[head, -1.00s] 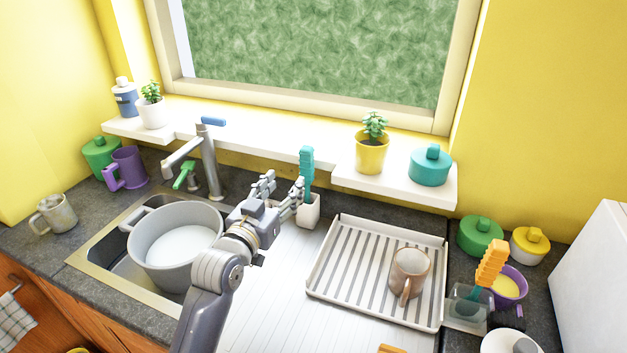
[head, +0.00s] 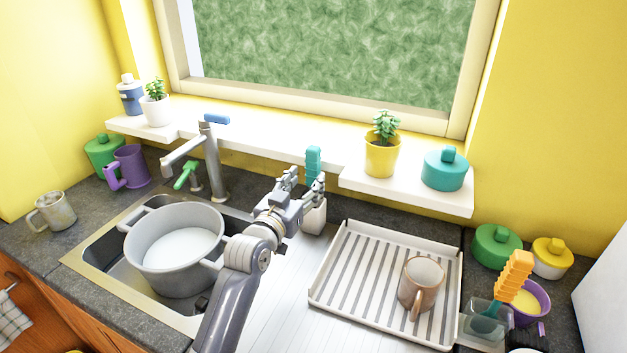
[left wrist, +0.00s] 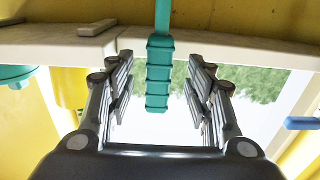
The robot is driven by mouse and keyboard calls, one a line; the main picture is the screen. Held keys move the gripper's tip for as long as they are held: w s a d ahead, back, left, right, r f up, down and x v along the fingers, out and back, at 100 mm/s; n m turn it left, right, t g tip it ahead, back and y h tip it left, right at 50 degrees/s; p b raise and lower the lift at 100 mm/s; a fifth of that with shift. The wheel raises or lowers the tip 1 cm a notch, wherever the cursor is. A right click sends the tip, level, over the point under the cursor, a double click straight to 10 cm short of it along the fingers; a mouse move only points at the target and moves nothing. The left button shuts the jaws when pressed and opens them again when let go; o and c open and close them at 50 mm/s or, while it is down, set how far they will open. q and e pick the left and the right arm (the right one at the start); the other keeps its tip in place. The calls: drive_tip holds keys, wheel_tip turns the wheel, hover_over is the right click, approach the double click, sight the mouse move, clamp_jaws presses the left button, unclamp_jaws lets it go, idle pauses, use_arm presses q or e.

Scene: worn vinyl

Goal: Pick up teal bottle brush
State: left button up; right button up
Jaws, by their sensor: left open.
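The teal bottle brush (head: 314,161) stands upright in a small white holder (head: 314,217), behind the metal drainboard and below the window ledge. My left gripper (head: 304,184) is open at the brush, its fingers covering part of the lower handle in the head view. In the left wrist view the ridged teal brush handle (left wrist: 159,76) shows between the two spread fingers of the left gripper (left wrist: 160,66), with visible gaps on both sides. The brush's lower end is hidden inside the holder. My right gripper is not in view.
A grey pot (head: 174,250) sits in the sink at left, near my left arm. The faucet (head: 209,165) rises behind it. A white dish rack (head: 335,300) with a brown mug (head: 420,285) stands right. The white ledge (head: 270,143) lies close behind the brush.

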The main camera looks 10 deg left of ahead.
sight(311, 172)
use_arm(q)
drive_tip(key=w, duration=0.1)
drive_tip(key=w+p, duration=0.1)
drive_tip(key=w+d+r, duration=0.1)
drive_tip(key=w, duration=0.1)
drive_tip(key=shift+p, duration=0.35)
drive_tip(key=shift+w+f, duration=0.1)
drive_tip(key=shift+w, duration=0.45)
clamp_jaws()
